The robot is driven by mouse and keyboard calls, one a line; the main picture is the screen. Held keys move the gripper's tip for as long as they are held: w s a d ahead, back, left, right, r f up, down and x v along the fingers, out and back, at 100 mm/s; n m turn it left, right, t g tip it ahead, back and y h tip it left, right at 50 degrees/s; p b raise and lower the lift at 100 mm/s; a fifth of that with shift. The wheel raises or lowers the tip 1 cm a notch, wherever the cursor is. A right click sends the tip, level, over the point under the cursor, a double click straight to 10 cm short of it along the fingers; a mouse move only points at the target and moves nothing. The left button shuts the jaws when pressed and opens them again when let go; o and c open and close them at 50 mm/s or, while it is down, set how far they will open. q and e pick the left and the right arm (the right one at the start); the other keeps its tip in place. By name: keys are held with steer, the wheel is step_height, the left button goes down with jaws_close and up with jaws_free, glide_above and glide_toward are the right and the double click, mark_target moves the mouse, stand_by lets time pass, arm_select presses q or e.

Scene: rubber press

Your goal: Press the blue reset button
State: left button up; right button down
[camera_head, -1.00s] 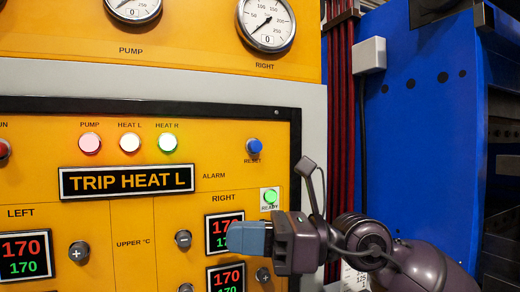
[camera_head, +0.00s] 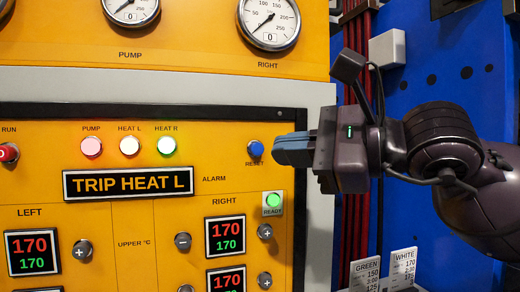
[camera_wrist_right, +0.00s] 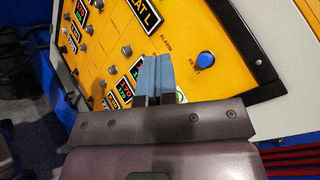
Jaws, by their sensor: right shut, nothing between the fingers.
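The blue reset button (camera_head: 255,148) sits on the yellow panel, above the printed word RESET and right of the lit lamps. It also shows in the right wrist view (camera_wrist_right: 205,59), to the right of the fingers. My right gripper (camera_head: 278,149) is shut and empty, its blue-grey fingers together. In the head view its tips are just right of the button, at nearly the same height. In the right wrist view the fingers (camera_wrist_right: 153,74) point at the panel left of the button, so they are not lined up with it. My left gripper is not in view.
A display (camera_head: 128,183) reads TRIP HEAT L. The PUMP (camera_head: 91,147), HEAT L (camera_head: 129,145) and HEAT R (camera_head: 167,146) lamps are lit. The green READY light (camera_head: 273,199) is below the button. Round gauges (camera_head: 268,22) are above. Red cables run right of the panel.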

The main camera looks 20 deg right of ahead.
mark_target(257, 149)
steer(key=shift+w, duration=0.1)
steer(key=w, duration=0.8)
steer(key=shift+w+a+p, duration=0.15)
steer(key=shift+w+p, duration=0.15)
stand_by(0.7)
stand_by(0.7)
stand_by(0.6)
steer(key=shift+w, duration=0.1)
steer(key=shift+w, duration=0.35)
